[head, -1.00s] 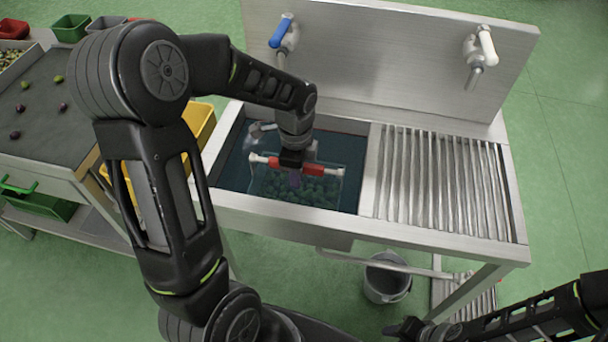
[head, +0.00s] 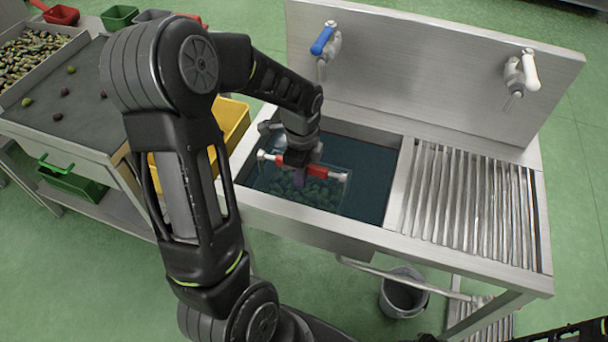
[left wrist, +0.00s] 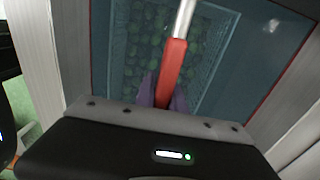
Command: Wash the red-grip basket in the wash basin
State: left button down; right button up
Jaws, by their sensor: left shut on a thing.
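The red-grip basket (head: 322,194) is a clear mesh basket with green olives in it. It sits in the dark water of the wash basin (head: 375,188), in the left part. Its handle has a red grip (head: 316,171) with pale ends. My left gripper (head: 298,172) reaches down over the basin and is shut on the grip. In the left wrist view the red grip (left wrist: 172,75) runs between purple finger pads, with the olives under it. How deep the basket sits is hard to tell. Only dark bits of my right arm show at the bottom right; its fingers cannot be made out.
A ribbed drainboard (head: 470,205) is right of the basin. A blue-handled tap (head: 325,42) and a white-handled tap (head: 521,75) are on the back panel. A yellow crate (head: 232,120) and a sorting table (head: 70,115) stand left. A grey bucket (head: 403,293) is below.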

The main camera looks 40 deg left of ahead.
aim_at(335, 178)
pick_arm(q)
jog(key=shift+w+d, duration=0.1)
jog(key=shift+w+d, duration=0.45)
jog(key=shift+d, duration=0.8)
jog(key=shift+w+d, duration=0.4)
jog(key=shift+d, duration=0.8)
jog(key=shift+w+d, duration=0.45)
jog(key=shift+d, duration=0.8)
jog(key=shift+a, duration=0.1)
jog(key=shift+s+a+p, duration=0.15)
jog(key=shift+s+a, duration=0.3)
jog(key=shift+a, duration=0.8)
jog(key=shift+s+a+p, duration=0.2)
jog(key=shift+s+a, duration=0.25)
jog(key=shift+a, duration=0.8)
jog(key=shift+s+a+p, duration=0.15)
jog(key=shift+s+a, duration=0.3)
jog(key=shift+a, duration=0.8)
jog(key=shift+d, duration=0.1)
jog(key=shift+w+d+b, duration=0.1)
jog(key=shift+w+d, duration=0.35)
jog(key=shift+d, duration=0.8)
jog(key=shift+w+d+b, duration=0.1)
jog(key=shift+w+d, duration=0.3)
jog(key=shift+d, duration=0.85)
jog(key=shift+w+d+b, duration=0.1)
jog(key=shift+w+d, duration=0.35)
jog(key=shift+d, duration=0.8)
